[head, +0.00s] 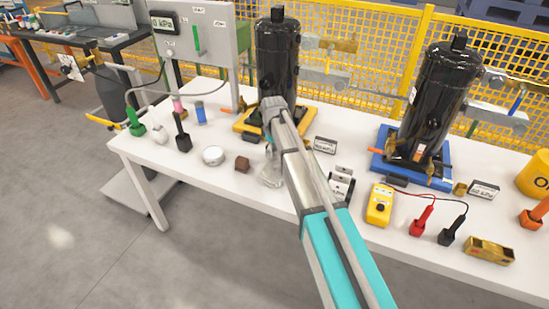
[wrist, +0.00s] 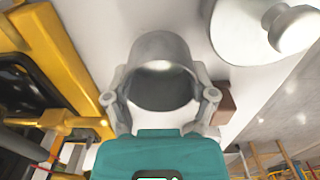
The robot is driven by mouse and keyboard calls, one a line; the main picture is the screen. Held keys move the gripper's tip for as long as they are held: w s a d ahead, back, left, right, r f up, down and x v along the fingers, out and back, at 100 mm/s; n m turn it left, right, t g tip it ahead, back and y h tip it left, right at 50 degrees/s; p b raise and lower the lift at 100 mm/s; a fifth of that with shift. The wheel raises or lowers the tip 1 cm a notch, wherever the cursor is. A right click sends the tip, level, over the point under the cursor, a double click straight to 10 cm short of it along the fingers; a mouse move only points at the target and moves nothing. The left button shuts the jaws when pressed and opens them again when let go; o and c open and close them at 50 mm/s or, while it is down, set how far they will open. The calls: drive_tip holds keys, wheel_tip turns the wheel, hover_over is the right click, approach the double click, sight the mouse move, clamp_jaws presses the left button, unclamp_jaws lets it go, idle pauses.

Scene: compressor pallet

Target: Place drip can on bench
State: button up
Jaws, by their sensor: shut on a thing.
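The drip can (wrist: 158,52) is a grey, open-mouthed cylinder in the wrist view. My gripper (wrist: 160,97) is shut on it, with one finger on each side. In the head view my gripper (head: 271,174) is low over the front part of the white bench (head: 225,185), left of the middle. My arm hides much of the gripper and the can there. I cannot tell whether the can's base touches the bench top.
Just left of my gripper are a brown block (head: 242,164) and a round white lidded piece (head: 213,156). Behind stands a black compressor (head: 277,60) on a yellow tray (head: 243,122). Small labelled blocks (head: 341,186) and a yellow meter (head: 379,205) stand to the right.

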sight(274, 156)
drive_tip(key=shift+f+b, duration=1.05)
drive_tip(key=shift+f, duration=0.35)
drive_tip(key=shift+f, duration=0.1)
drive_tip(key=o, duration=1.1)
drive_tip(key=shift+o, duration=0.2)
drive_tip(key=shift+r, duration=0.25)
wheel_tip(274, 156, up, 12)
drive_tip(key=p, duration=1.2)
drive_tip(key=shift+f, duration=0.1)
drive_tip(key=s+d+m, duration=1.4)
drive_tip(key=s+d, duration=0.9)
drive_tip(key=s, duration=0.3)
drive_tip(key=shift+d, duration=0.25)
